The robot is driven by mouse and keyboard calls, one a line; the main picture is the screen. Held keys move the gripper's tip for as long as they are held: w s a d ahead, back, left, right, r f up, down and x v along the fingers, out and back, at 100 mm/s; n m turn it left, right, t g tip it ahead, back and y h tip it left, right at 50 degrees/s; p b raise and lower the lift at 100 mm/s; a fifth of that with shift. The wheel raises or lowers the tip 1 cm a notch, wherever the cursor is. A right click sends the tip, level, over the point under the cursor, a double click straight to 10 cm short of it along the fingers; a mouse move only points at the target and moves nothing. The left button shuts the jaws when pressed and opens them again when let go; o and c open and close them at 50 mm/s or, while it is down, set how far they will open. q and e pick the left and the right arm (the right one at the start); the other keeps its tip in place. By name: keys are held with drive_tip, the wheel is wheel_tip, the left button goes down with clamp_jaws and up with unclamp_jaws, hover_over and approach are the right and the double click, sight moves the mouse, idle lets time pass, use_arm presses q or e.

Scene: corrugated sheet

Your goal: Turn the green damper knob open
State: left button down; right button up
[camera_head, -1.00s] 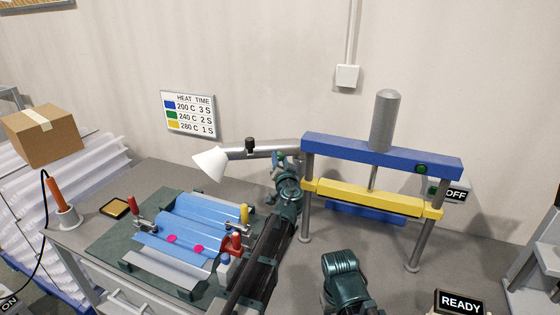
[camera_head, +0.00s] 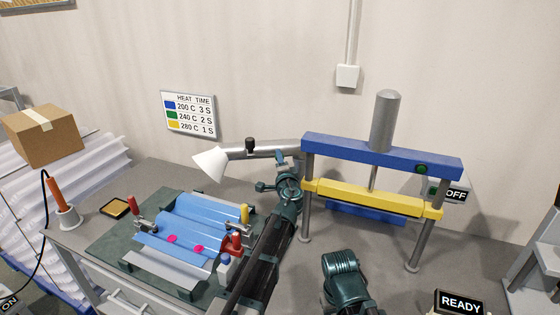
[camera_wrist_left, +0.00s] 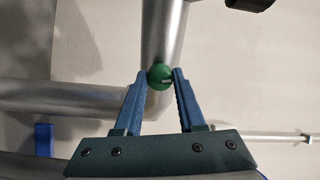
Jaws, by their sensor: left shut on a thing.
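The green damper knob (camera_wrist_left: 160,76) shows in the left wrist view, on the side of a grey metal duct (camera_wrist_left: 163,35). My left gripper (camera_wrist_left: 160,75) has its two blue fingertips on either side of the knob and is shut on it. A small pale mark shows on the knob's face. In the head view my left gripper (camera_head: 283,160) is at the duct (camera_head: 265,151), near its right end by the press. The knob cannot be made out there. My right gripper is out of view.
A white hood (camera_head: 209,166) ends the duct on the left, with a black knob (camera_head: 249,144) on top. A blue and yellow press (camera_head: 380,152) stands close right of my left arm. A blue corrugated sheet (camera_head: 190,225) lies clamped on the bench in front.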

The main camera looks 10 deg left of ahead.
use_arm(q)
drive_tip(key=shift+m, duration=0.6)
drive_tip(key=c, duration=0.5)
unclamp_jaws()
drive_tip(key=v, duration=1.4)
